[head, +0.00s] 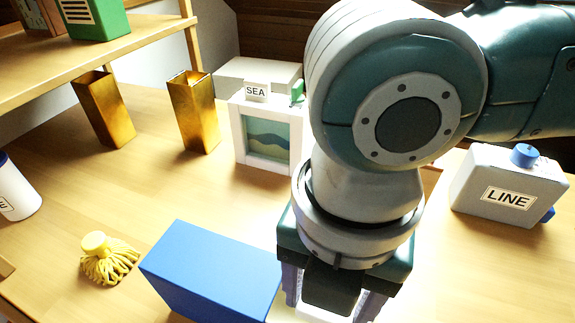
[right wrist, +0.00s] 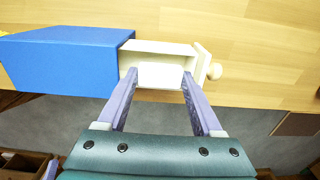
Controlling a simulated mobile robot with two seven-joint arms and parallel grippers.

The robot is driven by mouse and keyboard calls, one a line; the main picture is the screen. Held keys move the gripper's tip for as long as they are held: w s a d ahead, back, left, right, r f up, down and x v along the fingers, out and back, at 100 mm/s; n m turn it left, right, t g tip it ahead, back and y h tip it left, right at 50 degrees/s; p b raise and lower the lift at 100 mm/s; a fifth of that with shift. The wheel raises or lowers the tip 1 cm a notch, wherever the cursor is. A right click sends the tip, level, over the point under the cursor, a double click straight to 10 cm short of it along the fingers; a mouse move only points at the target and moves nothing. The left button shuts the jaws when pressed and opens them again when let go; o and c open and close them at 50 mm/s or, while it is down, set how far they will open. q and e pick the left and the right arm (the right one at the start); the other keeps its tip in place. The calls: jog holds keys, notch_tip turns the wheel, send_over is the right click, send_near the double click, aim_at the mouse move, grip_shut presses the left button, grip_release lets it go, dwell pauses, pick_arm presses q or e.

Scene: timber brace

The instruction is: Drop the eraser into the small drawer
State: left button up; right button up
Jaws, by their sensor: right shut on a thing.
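My right gripper (right wrist: 158,76) is shut on the eraser (right wrist: 160,76), a white block held between the two fingertips in the right wrist view. The small drawer (right wrist: 156,48) is cream, with a round knob (right wrist: 214,71), and is pulled out of the blue box (right wrist: 70,62). The eraser is over the open drawer; its exact height above the drawer floor cannot be told. In the head view my right gripper (head: 330,298) is just right of the blue box (head: 212,268), and my arm hides most of the drawer. My left gripper is not in view.
A yellow mop head (head: 108,262) lies left of the blue box. Two gold vases (head: 193,112), a framed SEA picture (head: 268,138) and a white LINE container (head: 508,188) stand farther back. A white cup (head: 18,195) is at the left edge. The table's middle left is clear.

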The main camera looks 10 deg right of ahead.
jog(key=shift+f, duration=0.15)
jog(key=o, duration=1.4)
jog(key=shift+c, duration=0.2)
notch_tip(320, 180, up, 10)
jog(key=p, duration=0.2)
